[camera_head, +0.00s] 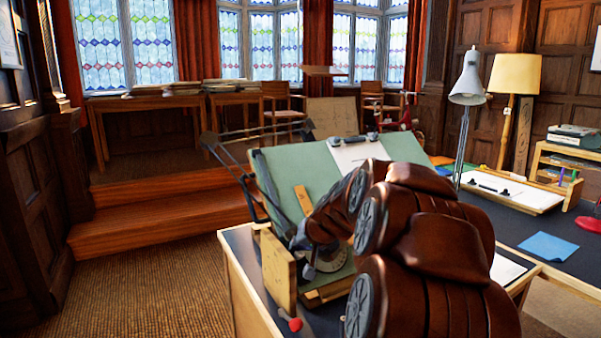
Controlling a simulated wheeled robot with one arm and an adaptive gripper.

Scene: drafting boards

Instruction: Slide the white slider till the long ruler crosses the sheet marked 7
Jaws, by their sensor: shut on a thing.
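A green drafting board (285,165) stands tilted in the middle. An orange-yellow ruler (304,200) lies on its left part, running up the board from a round dial head (330,260). A white sheet (355,153) lies at the board's upper right, right of the ruler and apart from it. I cannot read a mark on it. My brown arm covers the board's right and lower parts. My gripper (299,241) is low on the board by the dial head, small and partly hidden, shut on what seems to be the white slider (309,271), of which only a little shows.
A dark desk (480,212) on the right carries a grey lamp (468,88), a second board with a white sheet (510,190) and a blue sheet (550,247). A red knob (295,324) is at the front. Wooden steps (160,215) and open carpet lie left.

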